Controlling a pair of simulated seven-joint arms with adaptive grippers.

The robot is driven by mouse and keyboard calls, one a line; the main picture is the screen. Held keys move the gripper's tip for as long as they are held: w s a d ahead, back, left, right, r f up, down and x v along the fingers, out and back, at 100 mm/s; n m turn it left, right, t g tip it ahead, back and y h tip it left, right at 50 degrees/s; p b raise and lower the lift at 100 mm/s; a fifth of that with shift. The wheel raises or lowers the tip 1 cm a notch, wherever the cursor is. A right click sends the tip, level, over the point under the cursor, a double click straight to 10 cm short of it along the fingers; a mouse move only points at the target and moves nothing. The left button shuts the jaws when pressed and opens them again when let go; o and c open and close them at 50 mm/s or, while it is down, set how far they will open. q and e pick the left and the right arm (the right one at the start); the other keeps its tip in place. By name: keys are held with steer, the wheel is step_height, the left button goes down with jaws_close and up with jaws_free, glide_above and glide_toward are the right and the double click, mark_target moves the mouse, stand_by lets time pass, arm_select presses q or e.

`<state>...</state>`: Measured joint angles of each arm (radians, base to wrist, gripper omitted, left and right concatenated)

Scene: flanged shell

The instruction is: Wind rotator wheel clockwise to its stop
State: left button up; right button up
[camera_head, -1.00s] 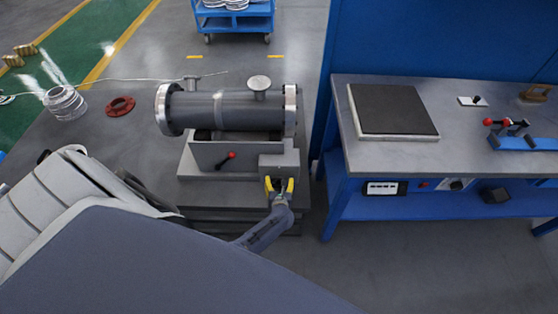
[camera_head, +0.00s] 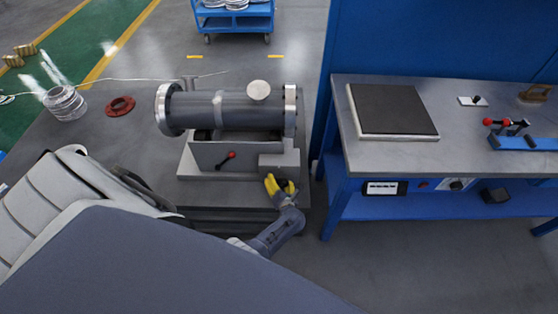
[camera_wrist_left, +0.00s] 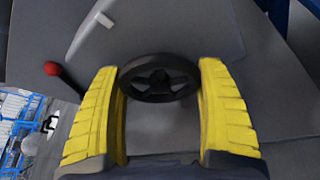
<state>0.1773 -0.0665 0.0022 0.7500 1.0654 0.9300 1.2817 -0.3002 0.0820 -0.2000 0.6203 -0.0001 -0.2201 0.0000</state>
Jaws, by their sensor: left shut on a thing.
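The rotator wheel (camera_wrist_left: 160,78) is a black spoked handwheel, in the left wrist view between the two yellow fingers of my left gripper (camera_head: 279,186). The gripper is shut on it, with a finger on either side of the rim. In the head view the gripper is at the front of the grey rotator base (camera_head: 222,155), at its lower right corner, and hides the wheel. The grey flanged shell (camera_head: 225,110) lies level on the base. Its round top nozzle (camera_head: 259,90) leans toward the camera. My right gripper is out of view.
A red-knobbed lever (camera_head: 230,155) sticks out of the base front, left of the gripper; it also shows in the left wrist view (camera_wrist_left: 53,69). A blue workbench (camera_head: 335,190) stands close on the right. A red flange ring (camera_head: 120,105) lies on the left.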

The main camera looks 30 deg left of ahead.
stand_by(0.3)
arm_select(q)
steer(key=o, duration=1.2)
steer(key=v, duration=0.7)
steer(key=shift+s+d, duration=0.15)
steer(key=shift+s, duration=0.05)
